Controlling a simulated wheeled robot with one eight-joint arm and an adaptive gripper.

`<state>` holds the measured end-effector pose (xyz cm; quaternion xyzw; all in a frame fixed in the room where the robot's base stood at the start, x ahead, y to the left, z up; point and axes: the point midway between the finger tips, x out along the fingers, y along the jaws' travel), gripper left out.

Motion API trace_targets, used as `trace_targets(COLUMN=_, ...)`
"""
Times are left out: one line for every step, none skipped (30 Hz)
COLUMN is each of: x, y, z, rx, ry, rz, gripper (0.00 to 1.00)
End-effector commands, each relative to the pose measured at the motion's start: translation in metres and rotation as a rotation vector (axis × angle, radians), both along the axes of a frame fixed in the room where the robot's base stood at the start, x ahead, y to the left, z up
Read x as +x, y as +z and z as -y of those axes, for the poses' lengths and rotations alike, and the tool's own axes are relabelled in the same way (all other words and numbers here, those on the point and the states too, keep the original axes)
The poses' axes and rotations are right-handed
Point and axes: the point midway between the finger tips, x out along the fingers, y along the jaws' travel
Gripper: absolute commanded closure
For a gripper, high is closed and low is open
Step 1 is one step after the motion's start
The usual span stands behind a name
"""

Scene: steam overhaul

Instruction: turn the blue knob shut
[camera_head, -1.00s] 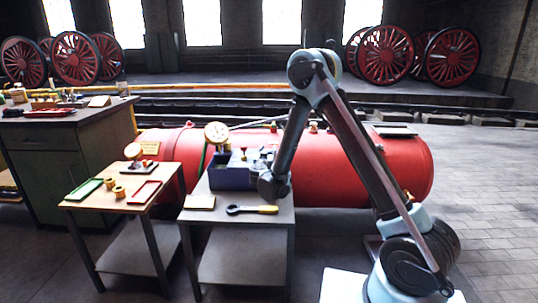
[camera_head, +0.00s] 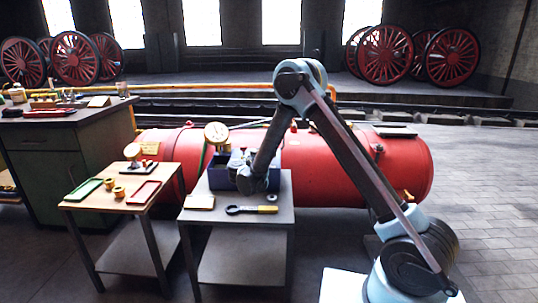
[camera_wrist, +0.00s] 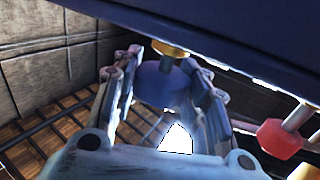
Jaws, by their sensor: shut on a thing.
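The blue knob (camera_wrist: 160,86) is in the middle of the wrist view, on a brass-coloured stem at the dark blue housing (camera_wrist: 240,35). My gripper (camera_wrist: 163,62) has one finger on each side of the knob and is shut on it. The finger pads partly hide the knob's sides. In the head view my wrist is in front of the dark blue box (camera_head: 219,181) on the grey table (camera_head: 235,246). The knob and the fingers cannot be made out clearly there.
A red knob (camera_wrist: 279,138) on a stem is to the right of my gripper. A yellow-handled wrench (camera_head: 252,210) lies on the table front. A pressure gauge (camera_head: 216,133) stands behind the box. The red boiler (camera_head: 330,170) lies behind the table.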

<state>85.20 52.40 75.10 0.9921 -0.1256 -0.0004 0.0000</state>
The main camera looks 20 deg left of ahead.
Motion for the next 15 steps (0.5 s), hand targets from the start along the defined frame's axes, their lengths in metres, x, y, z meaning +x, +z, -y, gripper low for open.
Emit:
trace_targets(x=-0.0007, y=-0.0005, z=-0.0007, rx=0.000, ry=0.002, rz=-0.001, gripper=0.84)
trace_targets(x=-0.0008, y=-0.0005, z=-0.0008, rx=0.000, ry=0.002, rz=-0.001, gripper=0.84)
trace_targets(x=-0.0008, y=-0.0005, z=-0.0008, rx=0.000, ry=0.002, rz=-0.001, gripper=0.84)
trace_targets(x=-0.0008, y=-0.0005, z=-0.0008, rx=0.000, ry=0.002, rz=-0.001, gripper=0.84)
trace_targets(x=-0.0009, y=-0.0005, z=-0.0009, rx=0.000, ry=0.002, rz=-0.001, gripper=0.84)
trace_targets(x=-0.0009, y=-0.0005, z=-0.0010, rx=0.000, ry=0.002, rz=-0.001, gripper=0.54)
trace_targets(x=-0.0009, y=-0.0005, z=-0.0010, rx=0.000, ry=0.003, rz=-0.001, gripper=0.47)
trace_targets(x=-0.0009, y=-0.0004, z=-0.0009, rx=0.000, ry=0.003, rz=-0.001, gripper=0.40)
trace_targets(x=-0.0008, y=-0.0004, z=-0.0008, rx=0.000, ry=0.002, rz=-0.001, gripper=0.39)
trace_targets(x=-0.0007, y=-0.0004, z=-0.0007, rx=0.000, ry=0.002, rz=-0.001, gripper=0.39)
trace_targets(x=-0.0007, y=-0.0003, z=-0.0007, rx=0.000, ry=0.002, rz=-0.001, gripper=0.39)
trace_targets(x=-0.0007, y=-0.0003, z=-0.0006, rx=0.000, ry=0.002, rz=-0.001, gripper=0.39)
trace_targets(x=-0.0007, y=-0.0003, z=-0.0006, rx=0.000, ry=0.002, rz=-0.001, gripper=0.39)
trace_targets(x=-0.0006, y=-0.0002, z=-0.0006, rx=0.000, ry=0.002, rz=-0.001, gripper=0.39)
trace_targets(x=-0.0006, y=-0.0002, z=-0.0006, rx=0.000, ry=0.002, rz=0.000, gripper=0.39)
